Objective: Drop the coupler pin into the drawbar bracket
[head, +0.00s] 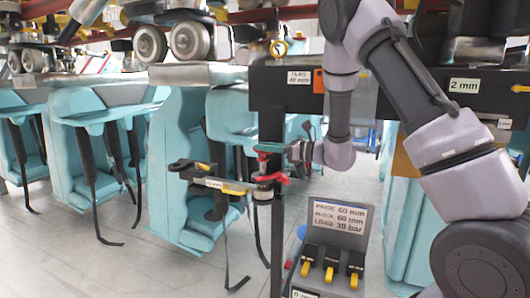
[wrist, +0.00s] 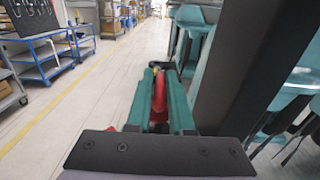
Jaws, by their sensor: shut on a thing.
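My gripper (head: 272,149) comes in from the right in the head view, beside a dark post. In the wrist view its green fingers (wrist: 160,98) are closed around a red part, which I take to be the coupler pin (wrist: 159,92). The red pin (head: 270,178) shows just below the fingers in the head view. A dark bracket arm with a yellow strip and a label, likely the drawbar bracket (head: 207,183), reaches from the left to a pale round piece under the red part. I cannot tell whether the pin is in its hole or above it.
A dark post (head: 271,122) stands close to my gripper. Teal seats (head: 180,170) with hanging straps are behind and left. A grey control box (head: 333,240) with yellow levers stands below. Open floor (wrist: 85,125) and blue carts (wrist: 40,62) show in the wrist view.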

